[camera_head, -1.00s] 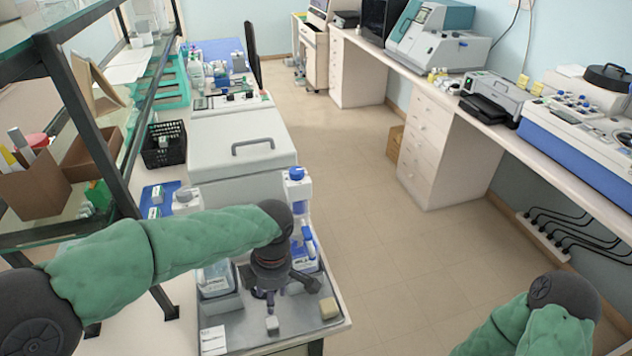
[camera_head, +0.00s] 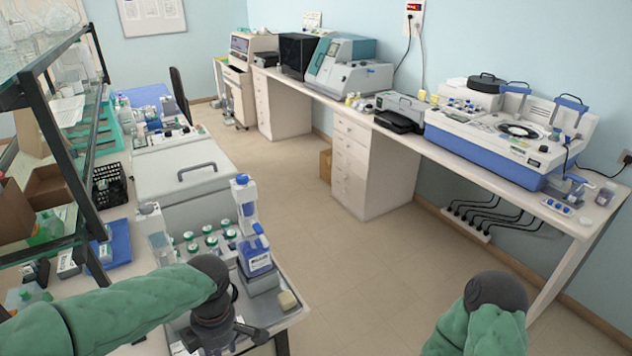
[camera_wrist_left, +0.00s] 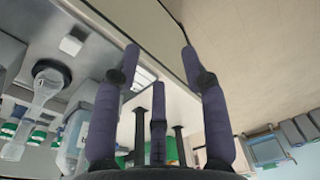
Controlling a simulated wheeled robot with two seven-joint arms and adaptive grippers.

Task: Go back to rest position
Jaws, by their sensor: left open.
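My left arm in its green sleeve comes in from the left in the head view. Its dark gripper (camera_head: 214,338) hangs over the front end of the left bench, partly cut off by the bottom edge. In the left wrist view the purple-grey fingers of the left gripper (camera_wrist_left: 160,58) are spread apart with nothing between them. My right arm shows at the bottom right of the head view as a green sleeve with a dark joint, over the floor. Its gripper is outside the picture.
A dark-framed shelf (camera_head: 62,160) rises at left. The floor (camera_head: 330,265) between the benches is clear. A blue-white machine (camera_head: 500,145) stands on the right bench.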

